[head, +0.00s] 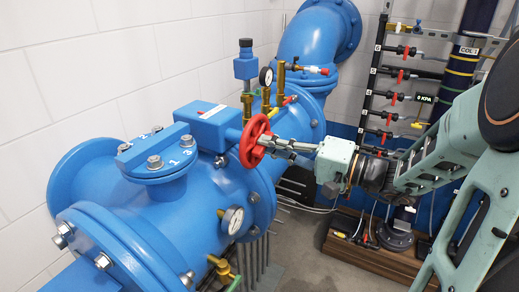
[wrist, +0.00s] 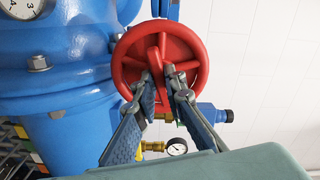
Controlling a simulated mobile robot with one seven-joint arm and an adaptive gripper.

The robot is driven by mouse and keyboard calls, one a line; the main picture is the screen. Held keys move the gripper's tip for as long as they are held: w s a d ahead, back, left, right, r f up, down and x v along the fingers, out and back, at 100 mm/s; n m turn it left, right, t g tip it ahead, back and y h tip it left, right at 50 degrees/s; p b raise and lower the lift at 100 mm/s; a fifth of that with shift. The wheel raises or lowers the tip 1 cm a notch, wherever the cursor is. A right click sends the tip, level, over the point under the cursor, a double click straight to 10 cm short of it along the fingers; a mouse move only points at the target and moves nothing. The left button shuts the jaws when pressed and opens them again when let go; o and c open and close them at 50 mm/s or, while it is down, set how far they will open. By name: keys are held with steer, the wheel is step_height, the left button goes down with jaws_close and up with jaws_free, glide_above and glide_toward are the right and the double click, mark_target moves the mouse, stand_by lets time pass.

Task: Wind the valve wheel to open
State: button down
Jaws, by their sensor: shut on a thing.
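The red valve wheel (head: 247,152) stands on the side of a blue box-shaped housing (head: 205,124) on top of the big blue pipe. In the wrist view the wheel (wrist: 202,55) nearly faces the camera and shows a round rim and spokes. My gripper (head: 271,143) reaches the wheel from the right in the head view. In the wrist view the tips of my gripper (wrist: 164,77) lie on either side of a lower spoke, inside the rim, and are shut on it. The fingers hide part of the lower rim.
A pressure gauge (head: 232,219) and a flanged cap (head: 158,160) sit on the blue pipe (head: 100,217). Brass fittings and a second gauge (head: 266,76) stand behind the wheel. A rack with red-handled small valves (head: 394,97) stands at the right. White walls close the back.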

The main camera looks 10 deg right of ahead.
steer(key=shift+f+n+b, duration=0.15)
steer(key=shift+n+b, duration=0.45)
steer(key=shift+b, duration=0.35)
steer(key=shift+n+b, duration=0.6)
steer(key=shift+b, duration=0.35)
steer(key=n+b, duration=0.3)
steer(key=b, duration=0.4)
steer(key=shift+n, duration=0.3)
steer(key=shift+b, duration=0.45)
steer(key=shift+n+b, duration=0.5)
steer(key=shift+b, duration=0.25)
steer(key=n+b, duration=0.4)
steer(key=b, duration=0.5)
steer(key=shift+n+b, duration=0.3)
steer(key=shift+b, duration=0.35)
